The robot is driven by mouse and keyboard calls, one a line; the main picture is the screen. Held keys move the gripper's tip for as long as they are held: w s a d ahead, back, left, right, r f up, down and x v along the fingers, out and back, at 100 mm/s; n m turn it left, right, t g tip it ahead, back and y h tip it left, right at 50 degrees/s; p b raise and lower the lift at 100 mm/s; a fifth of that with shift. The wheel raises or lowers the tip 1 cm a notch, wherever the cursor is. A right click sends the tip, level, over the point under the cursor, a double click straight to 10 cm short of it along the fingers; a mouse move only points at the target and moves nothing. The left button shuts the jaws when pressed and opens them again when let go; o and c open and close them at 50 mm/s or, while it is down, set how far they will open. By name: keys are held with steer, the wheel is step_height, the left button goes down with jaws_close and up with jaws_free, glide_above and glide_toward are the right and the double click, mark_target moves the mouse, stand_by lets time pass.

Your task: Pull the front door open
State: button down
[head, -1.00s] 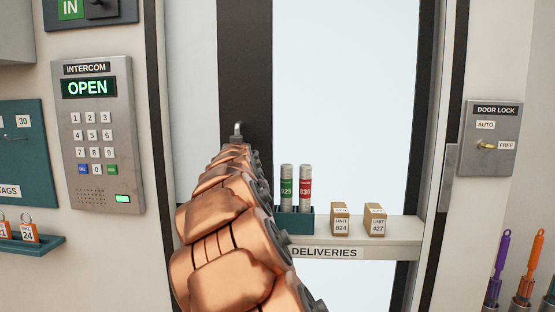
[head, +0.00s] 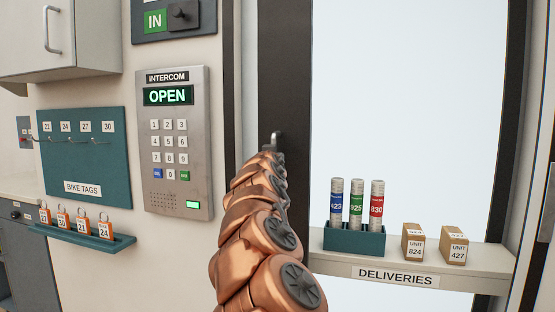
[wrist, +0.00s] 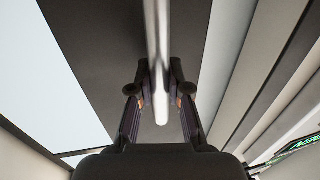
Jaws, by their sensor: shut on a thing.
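The front door has a dark frame (head: 285,75) and a large pale glass pane (head: 410,110). Its upright metal handle (head: 277,138) is on the left stile; only its top shows in the head view, above my arm. In the wrist view the handle (wrist: 157,60) is a shiny bar running down the middle. My gripper (wrist: 158,92) is shut on it, one finger on each side. In the head view the gripper is mostly hidden behind my copper arm. I cannot tell how far the door stands from its frame.
A deliveries shelf (head: 330,264) crosses low on the right, holding tubes in a teal rack (head: 354,241) and two small boxes (head: 434,244). The intercom (head: 178,140), reading OPEN, and a bike tags board (head: 85,155) are on the left wall.

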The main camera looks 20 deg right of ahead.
steer(key=shift+r, duration=0.1)
steer(key=c, duration=1.1)
jaws_free()
steer(key=shift+s, duration=0.1)
steer(key=v, duration=1.2)
steer(key=shift+d, duration=0.1)
